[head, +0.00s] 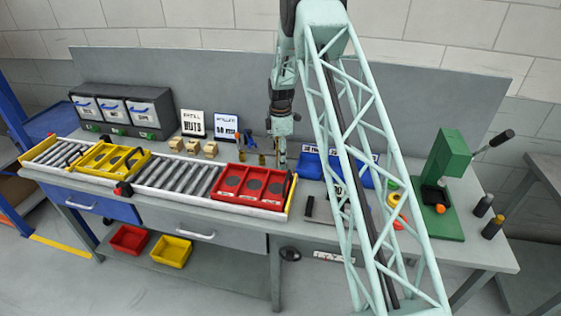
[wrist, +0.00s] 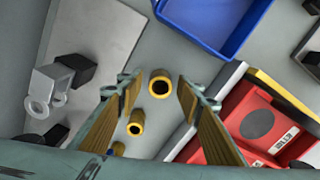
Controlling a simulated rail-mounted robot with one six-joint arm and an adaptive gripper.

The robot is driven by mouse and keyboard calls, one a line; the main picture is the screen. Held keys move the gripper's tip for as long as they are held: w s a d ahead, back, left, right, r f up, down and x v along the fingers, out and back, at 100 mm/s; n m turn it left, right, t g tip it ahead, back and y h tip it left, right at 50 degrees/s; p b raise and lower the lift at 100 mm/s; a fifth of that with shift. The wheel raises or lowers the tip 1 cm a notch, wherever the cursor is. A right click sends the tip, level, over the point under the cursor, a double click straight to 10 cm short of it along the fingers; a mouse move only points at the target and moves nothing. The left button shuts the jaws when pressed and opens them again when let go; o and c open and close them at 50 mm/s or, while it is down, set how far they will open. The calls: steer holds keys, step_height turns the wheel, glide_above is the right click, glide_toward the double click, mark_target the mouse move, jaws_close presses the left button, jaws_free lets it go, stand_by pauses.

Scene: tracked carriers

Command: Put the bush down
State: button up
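Several bronze-yellow bushes, short hollow cylinders, show in the wrist view in a line on the grey bench. The farthest bush (wrist: 160,83) appears between and beyond my open fingertips. A second bush (wrist: 136,122) is nearer the bottom, and a third (wrist: 118,148) is partly hidden by the left finger. My gripper (wrist: 158,94) has its two fingers well apart, and I see no bush touching them. In the head view my gripper (head: 277,155) points down over the bench, just behind the red tray (head: 217,193).
A blue bin (wrist: 207,47) and the red tray (wrist: 237,102) on the conveyor's yellow-edged end lie close by. A grey plate with a metal fixture (wrist: 45,92) lies at left. A green press (head: 446,165) stands at the bench's right.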

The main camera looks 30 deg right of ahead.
step_height(320, 180, up, 11)
steer(key=shift+r, duration=0.15)
stand_by(0.4)
stand_by(0.5)
